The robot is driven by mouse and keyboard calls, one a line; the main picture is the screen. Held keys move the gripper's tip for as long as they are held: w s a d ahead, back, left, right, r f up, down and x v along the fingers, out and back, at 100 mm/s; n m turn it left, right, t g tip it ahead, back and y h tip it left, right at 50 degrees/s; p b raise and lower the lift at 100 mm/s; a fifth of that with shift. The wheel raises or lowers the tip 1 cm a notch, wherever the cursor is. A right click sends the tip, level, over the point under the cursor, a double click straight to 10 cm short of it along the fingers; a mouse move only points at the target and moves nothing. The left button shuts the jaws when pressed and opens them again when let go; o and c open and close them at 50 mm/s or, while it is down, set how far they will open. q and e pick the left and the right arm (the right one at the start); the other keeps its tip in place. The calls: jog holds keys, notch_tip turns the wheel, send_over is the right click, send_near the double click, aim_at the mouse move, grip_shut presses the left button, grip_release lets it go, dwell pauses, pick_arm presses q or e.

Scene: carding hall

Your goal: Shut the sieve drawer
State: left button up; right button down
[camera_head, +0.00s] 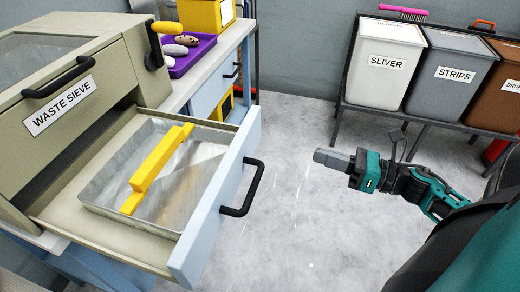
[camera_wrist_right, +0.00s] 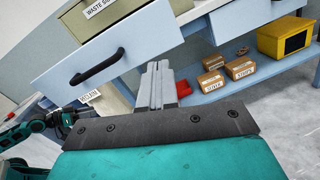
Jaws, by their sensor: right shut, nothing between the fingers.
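The waste sieve's drawer (camera_head: 215,205) is pulled out, its pale blue front and black handle (camera_head: 243,188) facing right. Inside it lies a metal tray (camera_head: 100,190) with a yellow bar (camera_head: 157,168) across it. The drawer front (camera_wrist_right: 120,45) and handle (camera_wrist_right: 97,67) also show in the right wrist view. My right gripper (camera_head: 322,158) is shut and empty, to the right of the drawer front and apart from it. Its fingers (camera_wrist_right: 156,80) are together in the wrist view. My left arm shows at the left edge of the wrist view; its fingers cannot be made out.
The beige sieve housing (camera_head: 75,95) stands on a bench with a purple tray (camera_head: 190,58) behind. Bins labelled SLIVER (camera_head: 385,65) and STRIPS (camera_head: 450,75) stand on a rack at the back right. Small boxes (camera_wrist_right: 240,68) sit on a lower shelf. The floor beside the drawer is clear.

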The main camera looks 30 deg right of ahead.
jog(key=s+n+g+y, duration=0.1)
jog(key=n, duration=0.3)
jog(key=p, duration=0.1)
send_near(253, 142)
jog(key=x, duration=0.6)
jog(key=shift+w+a, duration=0.2)
jog(key=shift+w, duration=0.1)
pick_arm(q)
jog(key=shift+s+a+r, duration=0.15)
jog(key=shift+a+r, duration=0.05)
jog(key=shift+r, duration=0.35)
pick_arm(e)
jog(key=shift+w, duration=0.1)
